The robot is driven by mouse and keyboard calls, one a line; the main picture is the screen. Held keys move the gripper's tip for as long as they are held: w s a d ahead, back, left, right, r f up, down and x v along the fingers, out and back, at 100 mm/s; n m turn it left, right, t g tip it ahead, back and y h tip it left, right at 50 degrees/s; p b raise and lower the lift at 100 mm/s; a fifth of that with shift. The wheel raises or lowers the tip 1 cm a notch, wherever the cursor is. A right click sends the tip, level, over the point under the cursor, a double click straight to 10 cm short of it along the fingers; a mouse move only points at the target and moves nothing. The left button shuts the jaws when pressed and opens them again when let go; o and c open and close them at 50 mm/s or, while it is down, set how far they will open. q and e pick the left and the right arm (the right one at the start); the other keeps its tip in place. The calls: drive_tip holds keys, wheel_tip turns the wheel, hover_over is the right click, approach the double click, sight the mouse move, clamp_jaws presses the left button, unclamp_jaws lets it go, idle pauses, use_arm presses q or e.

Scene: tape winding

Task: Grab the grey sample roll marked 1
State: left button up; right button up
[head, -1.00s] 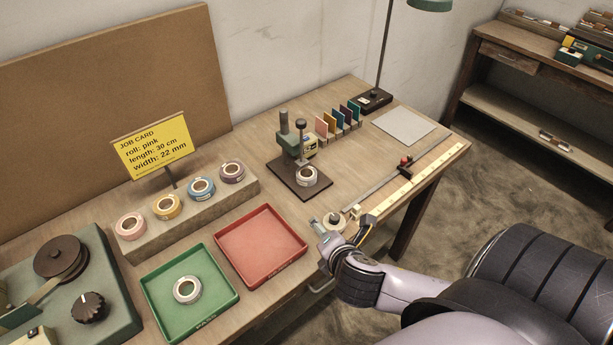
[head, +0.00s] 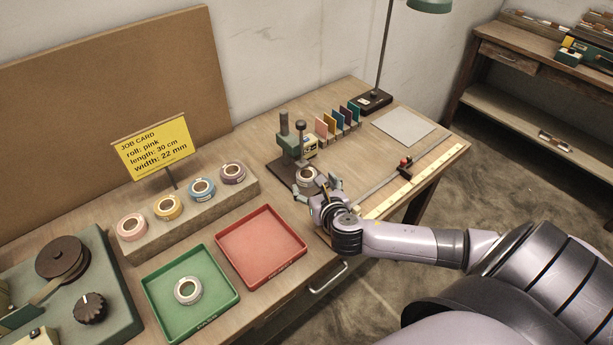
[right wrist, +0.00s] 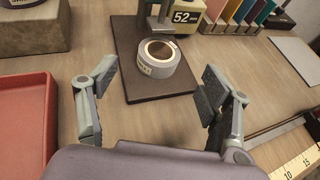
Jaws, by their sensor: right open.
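A grey roll (head: 307,174) lies flat on the dark base plate of a small gauge stand. It also shows in the right wrist view (right wrist: 160,60), with a label on its side too small to read. A second grey-white roll (head: 188,289) lies in the green tray; no number is legible on it. My right gripper (head: 318,188) is at the front of the stand, its jaws apart and empty. In the right wrist view its fingers (right wrist: 160,82) stand either side of the near approach to the roll, not touching it. My left gripper is out of view.
The gauge stand (head: 284,130) rises behind the roll, with a display reading 52 (right wrist: 187,16). A red tray (head: 262,246) is empty, beside the green tray (head: 150,282). Several coloured rolls sit on a block (head: 195,222). A ruler strip (head: 425,178) runs along the right edge.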

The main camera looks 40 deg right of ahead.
sight(305, 171)
drive_tip(key=x, duration=0.7)
drive_tip(key=shift+s+r, duration=0.1)
drive_tip(key=shift+c, duration=0.4)
drive_tip(key=c, duration=1.1)
drive_tip(key=shift+r, duration=0.1)
